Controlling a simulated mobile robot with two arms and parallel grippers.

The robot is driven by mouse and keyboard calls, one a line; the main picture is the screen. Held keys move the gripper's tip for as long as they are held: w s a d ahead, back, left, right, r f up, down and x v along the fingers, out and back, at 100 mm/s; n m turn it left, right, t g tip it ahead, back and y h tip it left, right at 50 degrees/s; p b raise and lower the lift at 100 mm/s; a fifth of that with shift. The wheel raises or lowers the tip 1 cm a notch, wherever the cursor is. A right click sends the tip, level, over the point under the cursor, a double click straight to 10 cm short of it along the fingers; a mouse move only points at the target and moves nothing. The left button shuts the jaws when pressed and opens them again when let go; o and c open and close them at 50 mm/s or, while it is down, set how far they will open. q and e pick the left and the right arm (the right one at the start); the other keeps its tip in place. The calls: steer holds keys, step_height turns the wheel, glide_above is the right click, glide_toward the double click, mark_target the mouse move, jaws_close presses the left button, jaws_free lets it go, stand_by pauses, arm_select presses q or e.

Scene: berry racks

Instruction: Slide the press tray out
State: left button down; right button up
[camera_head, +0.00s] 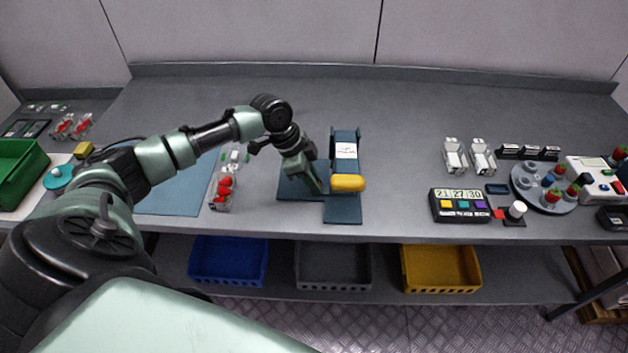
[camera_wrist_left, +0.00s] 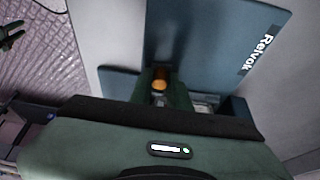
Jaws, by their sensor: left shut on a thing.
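The dark blue press (camera_head: 345,138) stands mid-bench with a white label on top. A flat blue tray-like plate (camera_head: 342,210) lies at its front, near the bench's front edge. A yellow handle (camera_head: 348,183) sits above that plate; it also shows in the left wrist view (camera_wrist_left: 160,85). My left gripper (camera_head: 322,180) reaches in from the left and is shut on the yellow handle. Its fingers hide part of the press's left side. How the handle joins the tray is hidden.
A display box (camera_head: 460,205), white clips and a round berry stand (camera_head: 545,190) are to the right. Blue, grey and yellow bins (camera_head: 440,268) sit below the front edge.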

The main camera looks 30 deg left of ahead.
arm_select(q)
steer(key=shift+r, duration=0.1)
steer(key=s+a, duration=0.1)
steer(key=a, duration=0.1)
steer(key=s+a+p, duration=0.1)
steer(key=s+a, duration=0.1)
steer(key=a, duration=0.1)
steer(key=s+a, duration=0.1)
steer(key=a, duration=0.2)
steer(key=shift+s, duration=0.4)
steer(key=c, duration=1.4)
jaws_free()
steer(key=shift+o, duration=0.4)
steer(key=shift+s+a, duration=0.1)
